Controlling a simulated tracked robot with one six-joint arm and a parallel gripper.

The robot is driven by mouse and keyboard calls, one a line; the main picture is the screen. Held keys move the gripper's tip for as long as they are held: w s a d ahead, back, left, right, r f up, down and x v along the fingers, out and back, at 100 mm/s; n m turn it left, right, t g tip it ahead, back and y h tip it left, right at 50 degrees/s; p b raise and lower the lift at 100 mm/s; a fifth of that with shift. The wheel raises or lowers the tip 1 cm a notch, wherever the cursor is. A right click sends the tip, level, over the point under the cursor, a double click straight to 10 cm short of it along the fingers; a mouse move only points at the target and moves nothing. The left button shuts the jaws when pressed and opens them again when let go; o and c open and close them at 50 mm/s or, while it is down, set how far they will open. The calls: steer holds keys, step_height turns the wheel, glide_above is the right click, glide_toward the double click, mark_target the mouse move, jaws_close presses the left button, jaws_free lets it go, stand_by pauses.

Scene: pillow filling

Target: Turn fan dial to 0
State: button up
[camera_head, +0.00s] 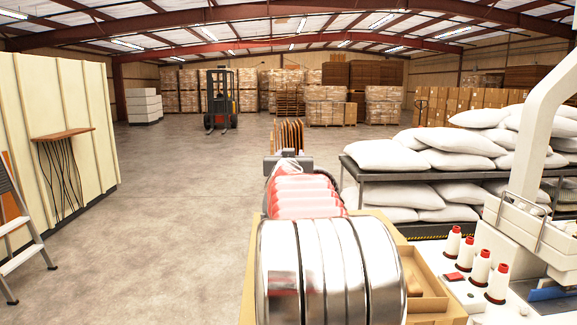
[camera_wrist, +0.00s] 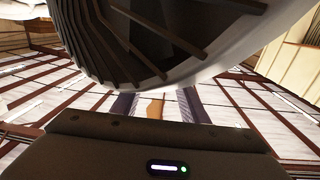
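No fan dial can be made out in either view, and I cannot identify a fan with certainty. In the wrist view, my gripper (camera_wrist: 158,106) shows as two grey-purple fingers standing apart beyond the dark wrist housing. It looks open. A small brown patch shows between the fingers, and I cannot tell what it is or how far away it lies. A large dark round shape with ribs or slats (camera_wrist: 150,40) fills the top of the wrist view, and what it belongs to is unclear. In the head view, my silver and red arm hides the gripper's fingertips.
At right, a rack (camera_head: 360,176) holds white pillows (camera_head: 452,160). A white machine (camera_head: 540,120) and thread spools (camera_head: 480,267) stand in front of it. At left are a cream panel wall (camera_head: 95,115) and a stepladder (camera_head: 20,225). The floor (camera_head: 190,200) between is clear toward a forklift (camera_head: 221,100).

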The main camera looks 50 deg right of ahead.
steer(key=v, duration=1.1)
steer(key=shift+s+a, duration=0.15)
steer(key=shift+a, duration=0.2)
steer(key=shift+f, duration=0.1)
steer(key=w+a+f+n+y, duration=0.15)
steer(key=a+f+y, duration=0.25)
steer(key=a, duration=0.6)
steer(key=w+a+f+n+t+y, duration=0.1)
steer(key=a+f+n+y, duration=0.25)
steer(key=a, duration=0.75)
steer(key=w+a+f+n+y, duration=0.15)
steer(key=a+f+y, duration=0.25)
steer(key=a, duration=0.6)
steer(key=s+a+f+n+g+y, duration=0.3)
steer(key=s+a+f+g, duration=0.3)
steer(key=s+a+f, duration=0.9)
steer(key=s+a+n, duration=0.1)
steer(key=s+a, duration=0.1)
steer(key=s, duration=0.2)
steer(key=shift+a, duration=0.15)
steer(key=shift+c, duration=0.2)
